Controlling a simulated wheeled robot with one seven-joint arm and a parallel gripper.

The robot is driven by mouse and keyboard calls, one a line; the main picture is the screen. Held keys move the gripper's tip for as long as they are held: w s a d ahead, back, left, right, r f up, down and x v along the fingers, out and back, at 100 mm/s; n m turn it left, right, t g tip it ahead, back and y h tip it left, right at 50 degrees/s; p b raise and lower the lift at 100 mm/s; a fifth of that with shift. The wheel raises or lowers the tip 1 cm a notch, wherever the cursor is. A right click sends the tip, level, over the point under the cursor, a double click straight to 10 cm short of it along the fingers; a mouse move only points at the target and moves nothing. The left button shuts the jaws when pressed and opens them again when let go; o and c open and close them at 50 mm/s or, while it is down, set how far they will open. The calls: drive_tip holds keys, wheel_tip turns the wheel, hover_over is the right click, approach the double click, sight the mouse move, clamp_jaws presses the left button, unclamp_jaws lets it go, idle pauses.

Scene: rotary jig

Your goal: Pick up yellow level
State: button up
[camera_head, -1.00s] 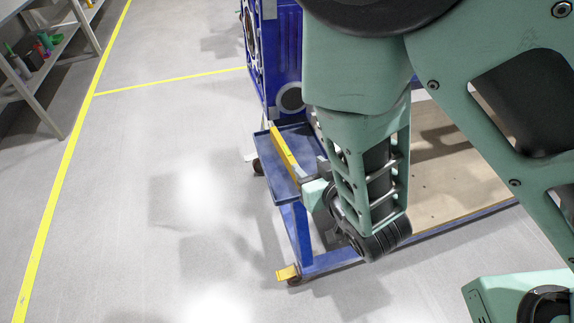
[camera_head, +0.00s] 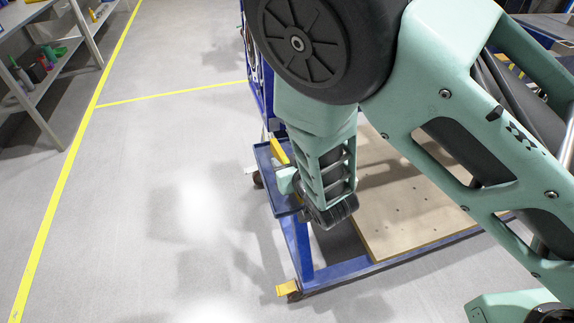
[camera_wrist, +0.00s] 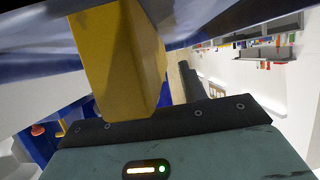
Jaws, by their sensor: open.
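The yellow level (camera_head: 279,151) is a long yellow bar lying along the blue tray at the left side of the blue cart. My gripper (camera_head: 287,180) is at its near end, and my arm hides part of the bar in the head view. In the wrist view the yellow level (camera_wrist: 120,55) fills the middle, right in front of the gripper's palm. One dark finger (camera_wrist: 190,82) shows just to the right of the level. The other finger is not clearly seen. The gripper is open, and I cannot tell whether a finger touches the level.
The blue tray (camera_head: 262,158) and its cart frame (camera_head: 297,245) are close to my gripper. A wooden board (camera_head: 400,215) lies on the cart base at right. A yellow caster foot (camera_head: 288,288) sticks out low. Shelves (camera_head: 45,70) stand far left; the floor between is clear.

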drive_tip(key=shift+w+a+f, duration=0.1)
drive_tip(key=shift+w+f, duration=0.05)
drive_tip(key=shift+w, duration=0.15)
clamp_jaws()
